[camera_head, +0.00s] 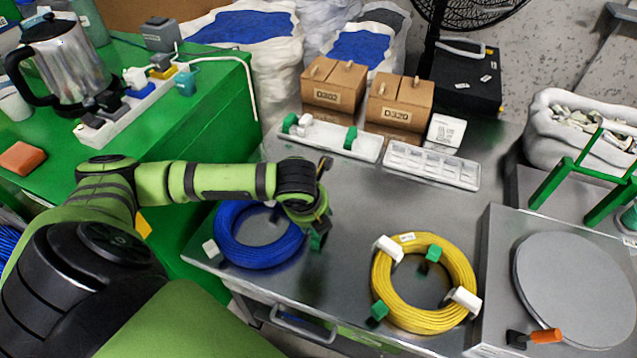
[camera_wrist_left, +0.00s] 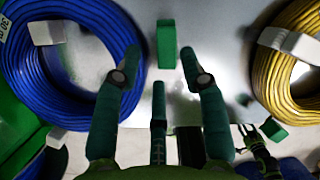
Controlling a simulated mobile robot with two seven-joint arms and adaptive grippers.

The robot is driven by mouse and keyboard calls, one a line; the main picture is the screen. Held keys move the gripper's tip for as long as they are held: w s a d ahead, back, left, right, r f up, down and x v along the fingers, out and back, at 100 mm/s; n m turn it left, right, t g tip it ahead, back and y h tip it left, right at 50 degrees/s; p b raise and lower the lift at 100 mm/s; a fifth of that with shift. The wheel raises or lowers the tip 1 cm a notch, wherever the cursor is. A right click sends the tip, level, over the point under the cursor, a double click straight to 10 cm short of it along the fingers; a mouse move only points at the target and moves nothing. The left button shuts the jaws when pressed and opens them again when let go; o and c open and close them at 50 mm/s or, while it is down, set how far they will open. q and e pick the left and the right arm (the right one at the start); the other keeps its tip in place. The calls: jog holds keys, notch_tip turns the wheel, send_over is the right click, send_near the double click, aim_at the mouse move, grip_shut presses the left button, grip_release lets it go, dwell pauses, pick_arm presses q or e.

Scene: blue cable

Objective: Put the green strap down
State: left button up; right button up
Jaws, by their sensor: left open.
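My left gripper (camera_wrist_left: 161,62) is open, with its two fingers apart, and points down at the metal table between the two cable coils. The green strap (camera_wrist_left: 166,44) is a small green block just beyond the fingertips in the left wrist view, clear of both fingers. It appears to be on the table. In the head view my left gripper (camera_head: 315,228) is over the table, right of the blue cable; the strap cannot be told from the fingers there. A dark forked shape (camera_wrist_left: 252,138) at the lower right of the wrist view may be my right gripper.
The blue cable coil (camera_head: 258,257) lies left of the gripper, partly under my arm. The yellow cable coil (camera_head: 387,295), with white and green straps, lies to the right. A white tray (camera_head: 366,152) with green straps and a compartment tray (camera_head: 432,167) stand behind. Bare table lies between.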

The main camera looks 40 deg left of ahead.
pick_arm(q)
jog(key=m, duration=0.4)
jog(key=shift+s+f+m, duration=0.2)
jog(key=shift+f+m, duration=0.05)
jog(key=shift+m, duration=0.05)
jog(key=shift+f+t, duration=0.2)
jog(key=shift+t, duration=0.1)
jog(key=x, duration=0.6)
jog(key=shift+d+f, duration=0.1)
jog(key=shift+f, duration=0.3)
jog(key=c, duration=0.5)
jog(key=shift+r, duration=0.1)
jog(key=shift+c, duration=0.2)
